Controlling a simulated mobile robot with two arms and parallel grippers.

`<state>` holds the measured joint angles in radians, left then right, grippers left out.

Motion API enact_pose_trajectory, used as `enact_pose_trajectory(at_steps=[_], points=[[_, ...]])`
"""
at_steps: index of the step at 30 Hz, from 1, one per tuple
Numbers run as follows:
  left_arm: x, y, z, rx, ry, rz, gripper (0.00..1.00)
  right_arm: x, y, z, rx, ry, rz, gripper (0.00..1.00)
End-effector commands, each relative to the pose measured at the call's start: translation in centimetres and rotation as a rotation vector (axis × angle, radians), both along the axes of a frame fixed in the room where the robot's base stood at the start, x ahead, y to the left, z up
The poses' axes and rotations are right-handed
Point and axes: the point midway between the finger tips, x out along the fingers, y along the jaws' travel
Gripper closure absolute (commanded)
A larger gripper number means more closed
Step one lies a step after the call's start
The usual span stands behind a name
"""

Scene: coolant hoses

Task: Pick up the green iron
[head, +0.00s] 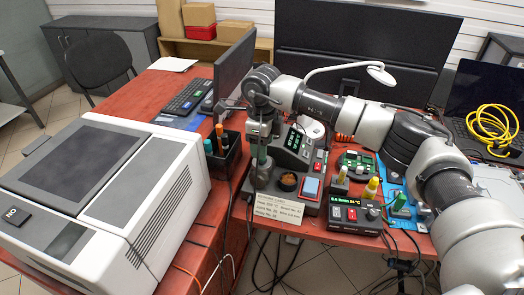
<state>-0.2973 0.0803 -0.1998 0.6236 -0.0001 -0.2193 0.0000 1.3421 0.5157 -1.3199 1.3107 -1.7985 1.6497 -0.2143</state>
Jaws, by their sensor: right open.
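A green-handled iron (261,152) stands about upright at the left side of a dark soldering station (291,150) with a green-lit display. My right gripper (261,170) reaches in from the right and points down over it. Its fingers are open around or right beside the green handle; I cannot tell whether they touch it. The wrist and fingers hide much of the iron. My left gripper is not in view.
A white printed card (281,206) stands in front of the station. A black pen box (222,158) is close on the left. Small bottles, a green board (358,160) and a display unit (355,215) lie right. A large white machine (100,195) fills the left.

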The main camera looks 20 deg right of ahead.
Motion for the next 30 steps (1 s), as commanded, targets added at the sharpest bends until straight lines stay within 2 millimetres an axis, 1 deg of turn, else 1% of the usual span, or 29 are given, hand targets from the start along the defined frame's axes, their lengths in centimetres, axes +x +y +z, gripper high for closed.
enact_pose_trajectory(at_steps=[1,2,9,11,12,19,23,26,30], points=[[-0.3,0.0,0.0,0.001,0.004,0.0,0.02,0.0,0.0,0.0,0.0,0.0,0.0,0.49],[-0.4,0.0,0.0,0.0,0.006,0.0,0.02,0.0,0.0,0.0,0.0,0.0,0.0,0.52],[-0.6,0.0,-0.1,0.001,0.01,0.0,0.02,0.0,0.0,0.0,0.0,0.0,0.0,0.89],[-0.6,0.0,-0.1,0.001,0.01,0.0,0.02,0.0,0.0,0.0,0.0,0.0,0.0,0.98],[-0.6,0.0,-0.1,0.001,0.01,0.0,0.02,0.0,0.0,0.1,0.0,0.0,0.0,1.0],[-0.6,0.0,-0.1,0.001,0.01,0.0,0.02,0.0,0.0,0.1,0.001,-0.001,0.0,1.0],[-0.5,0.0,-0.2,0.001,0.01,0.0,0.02,0.1,0.0,0.6,0.001,-0.003,0.0,1.0],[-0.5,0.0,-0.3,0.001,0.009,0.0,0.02,0.1,0.0,1.5,0.001,-0.003,0.001,1.0],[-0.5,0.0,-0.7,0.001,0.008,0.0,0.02,0.1,0.0,3.7,0.001,-0.004,0.001,1.0]])
